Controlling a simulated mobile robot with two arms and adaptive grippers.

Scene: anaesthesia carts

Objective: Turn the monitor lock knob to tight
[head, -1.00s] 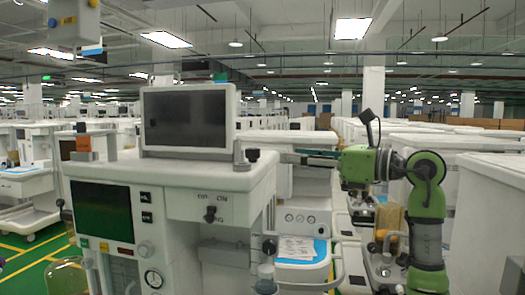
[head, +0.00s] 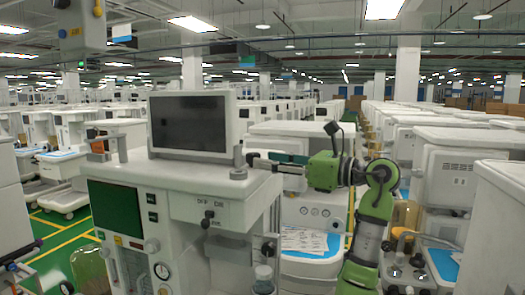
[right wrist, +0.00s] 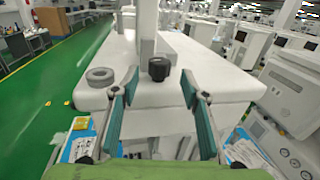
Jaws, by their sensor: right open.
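The monitor (head: 190,122) stands on top of the near white anaesthesia cart (head: 235,188). A dark knob (head: 252,157) sits at the right end of the cart top, beside the monitor's right edge. In the right wrist view the black knob (right wrist: 159,68) is ahead of the fingertips, roughly centred between them and apart from both. My right gripper (right wrist: 159,85) is open and empty, with teal fingers spread. In the head view my right gripper (head: 266,160) reaches in from the right at about knob height. The knob's marking is too small to read. My left gripper is not in view.
A grey ring-shaped piece (right wrist: 100,77) lies on the cart top left of the knob. The cart front has a lower switch (head: 207,219) and a gauge (head: 162,271). Other carts (head: 450,185) crowd the right side. Green floor (right wrist: 60,80) is open at left.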

